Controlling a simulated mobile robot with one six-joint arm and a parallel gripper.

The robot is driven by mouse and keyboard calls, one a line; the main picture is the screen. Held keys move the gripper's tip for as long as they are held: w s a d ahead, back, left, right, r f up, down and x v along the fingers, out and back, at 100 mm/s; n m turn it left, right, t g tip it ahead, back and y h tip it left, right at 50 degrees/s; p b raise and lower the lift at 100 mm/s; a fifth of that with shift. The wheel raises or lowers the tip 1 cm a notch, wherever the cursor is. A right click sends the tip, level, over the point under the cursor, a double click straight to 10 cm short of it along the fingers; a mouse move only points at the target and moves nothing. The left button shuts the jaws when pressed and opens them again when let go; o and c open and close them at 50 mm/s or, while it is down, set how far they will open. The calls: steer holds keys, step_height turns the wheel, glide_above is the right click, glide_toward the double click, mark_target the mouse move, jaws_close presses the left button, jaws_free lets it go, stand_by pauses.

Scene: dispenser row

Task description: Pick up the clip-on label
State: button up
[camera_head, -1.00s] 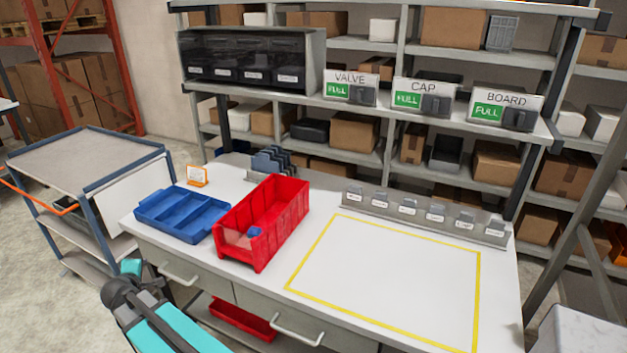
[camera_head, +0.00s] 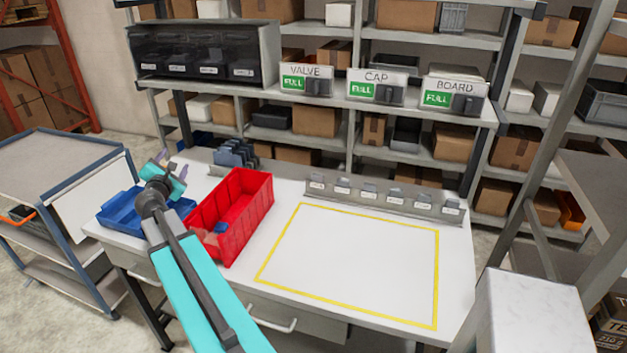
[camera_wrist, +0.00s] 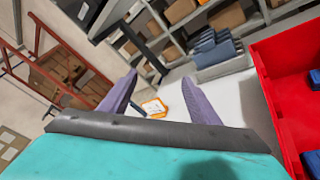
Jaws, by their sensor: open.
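A small white label with an orange edge (camera_wrist: 154,107) shows between my fingers in the wrist view, on the white worktop beyond them; I take it for the clip-on label. In the head view my gripper hides it. My gripper (camera_wrist: 158,80) is open, with its two purple fingers apart and nothing held between them. In the head view my gripper (camera_head: 172,162) is over the back of the blue tray (camera_head: 118,214). The gap between the fingertips and the label is hard to judge.
A red bin (camera_head: 258,205) with small blue pieces stands right of the tray. A holder with several dark blue-grey plates (camera_head: 237,153) stands behind it. A grey rail with several small tags (camera_head: 385,200) lines the back. The yellow-framed worktop area (camera_head: 350,262) is clear.

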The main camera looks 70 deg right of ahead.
steer(key=s+d+r+n+g+h, duration=0.1)
steer(key=s+d+r+g+h, duration=0.1)
steer(key=s+d, duration=0.7)
steer(key=n+g+h, duration=0.1)
steer(key=n+g, duration=0.2)
steer(key=g, duration=0.3)
glide_toward(317, 179)
steer(key=shift+s+d+r+b, duration=0.15)
steer(key=shift+s+d+b, duration=0.15)
steer(key=shift+d+b, duration=0.15)
steer(key=shift+w, duration=0.15)
steer(key=shift+d+f+b, duration=0.2)
steer(key=shift+d+b, duration=0.1)
steer(key=shift+b, duration=0.5)
steer(key=shift+d+b, duration=0.15)
steer(key=shift+b, duration=0.15)
steer(key=shift+d+b, duration=0.2)
steer(key=shift+b, duration=0.35)
